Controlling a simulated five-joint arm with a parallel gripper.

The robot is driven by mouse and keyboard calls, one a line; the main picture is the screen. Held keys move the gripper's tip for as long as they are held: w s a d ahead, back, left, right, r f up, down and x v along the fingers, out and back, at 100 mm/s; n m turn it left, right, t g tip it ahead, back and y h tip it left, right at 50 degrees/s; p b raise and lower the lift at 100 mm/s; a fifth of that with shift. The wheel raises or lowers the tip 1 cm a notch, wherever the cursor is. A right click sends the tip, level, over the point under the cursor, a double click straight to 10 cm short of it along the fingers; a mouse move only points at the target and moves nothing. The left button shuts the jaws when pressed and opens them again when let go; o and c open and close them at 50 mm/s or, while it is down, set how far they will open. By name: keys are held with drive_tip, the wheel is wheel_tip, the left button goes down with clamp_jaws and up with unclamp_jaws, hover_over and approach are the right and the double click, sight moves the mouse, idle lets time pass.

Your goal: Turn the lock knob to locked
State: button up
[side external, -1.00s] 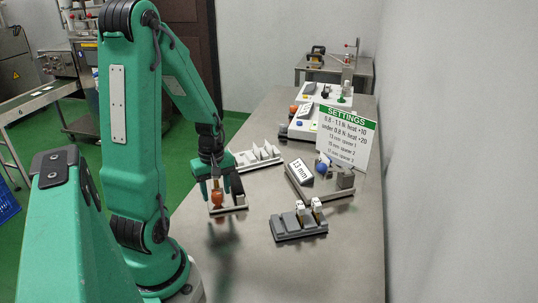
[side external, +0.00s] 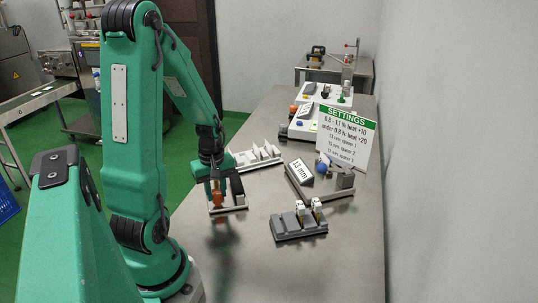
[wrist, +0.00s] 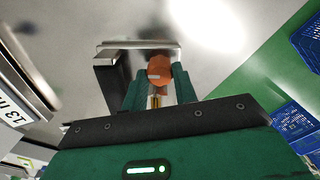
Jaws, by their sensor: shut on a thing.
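An orange faceted knob (side external: 218,199) stands on a small light plate (side external: 238,208) on the near left of the steel table. My gripper (side external: 217,196) reaches down over it with its fingers on either side. In the wrist view the knob (wrist: 160,72) sits between the two green fingertips (wrist: 160,86), and the gripper is shut on it. A dark block (wrist: 112,75) stands beside the knob on the plate. I cannot see any locked or unlocked marking, so the knob's setting cannot be read.
A white slotted rack (side external: 256,157) stands just behind. A grey holder (side external: 290,233) with two small upright pieces stands to the right. Beyond it are a 13 mm label (side external: 301,172), a blue ball (side external: 322,168) and a SETTINGS sign (side external: 345,137). The table's near middle is clear.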

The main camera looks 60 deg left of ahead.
drive_tip(key=shift+m, duration=0.3)
drive_tip(key=m, duration=0.3)
drive_tip(key=shift+m, duration=0.4)
drive_tip(key=m, duration=0.4)
drive_tip(key=shift+m, duration=0.3)
drive_tip(key=m, duration=0.8)
drive_tip(key=shift+m, duration=0.3)
drive_tip(key=shift+w, duration=0.1)
drive_tip(key=o, duration=1)
